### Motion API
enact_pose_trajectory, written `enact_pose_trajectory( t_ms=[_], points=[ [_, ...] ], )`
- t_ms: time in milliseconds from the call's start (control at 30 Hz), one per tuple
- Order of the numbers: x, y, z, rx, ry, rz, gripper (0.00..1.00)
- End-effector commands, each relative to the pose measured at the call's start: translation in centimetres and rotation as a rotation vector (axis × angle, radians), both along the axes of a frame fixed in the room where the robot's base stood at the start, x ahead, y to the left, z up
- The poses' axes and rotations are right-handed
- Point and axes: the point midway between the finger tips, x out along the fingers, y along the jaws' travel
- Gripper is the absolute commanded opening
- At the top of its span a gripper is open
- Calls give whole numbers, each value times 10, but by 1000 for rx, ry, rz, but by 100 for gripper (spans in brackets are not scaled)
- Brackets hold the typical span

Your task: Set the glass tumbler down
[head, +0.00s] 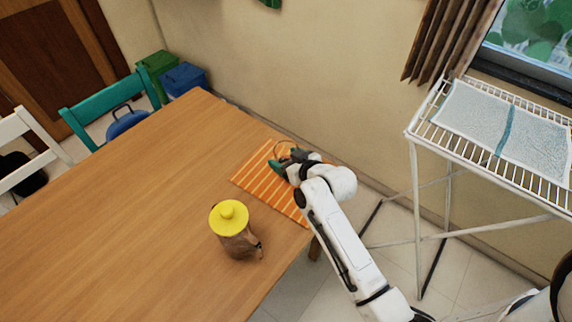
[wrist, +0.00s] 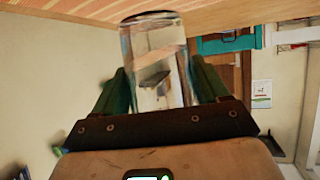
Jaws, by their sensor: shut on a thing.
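The clear glass tumbler (wrist: 158,60) is between the two green fingers of my gripper (wrist: 160,88) in the wrist view. My gripper is shut on it. In the wrist view the orange striped mat and wooden table edge show along the top, close to the tumbler's end. In the head view my gripper (head: 281,166) is over the orange striped mat (head: 262,184) at the table's right end. The tumbler is hard to make out there beside the gripper. I cannot tell whether it touches the mat.
The table's left part is clear. A white wire rack (head: 425,115) with a cloth stands at right. Chairs line the far left.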

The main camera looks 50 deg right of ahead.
Motion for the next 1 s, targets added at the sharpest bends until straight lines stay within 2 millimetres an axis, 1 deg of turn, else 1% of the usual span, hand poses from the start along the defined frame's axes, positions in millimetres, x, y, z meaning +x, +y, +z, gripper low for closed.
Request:
enact_pose_trajectory(
  t_ms=[167, 300, 400, 700, 833, 867, 1000],
  points=[
    [6, -6, -8, -2, -1, 0, 33],
    [7, -6, -28, -1, 1, 0, 33],
    [7, -6, -37, 0, -1, 0, 33],
    [7, -6, -40, -2, -3, 0, 33],
    [7, -6, -44, -2, -2, 0, 33],
    [7, -6, -44, -1, -1, 0, 76],
    [7, -6, -43, -1, 0, 0, 89]
  ],
)
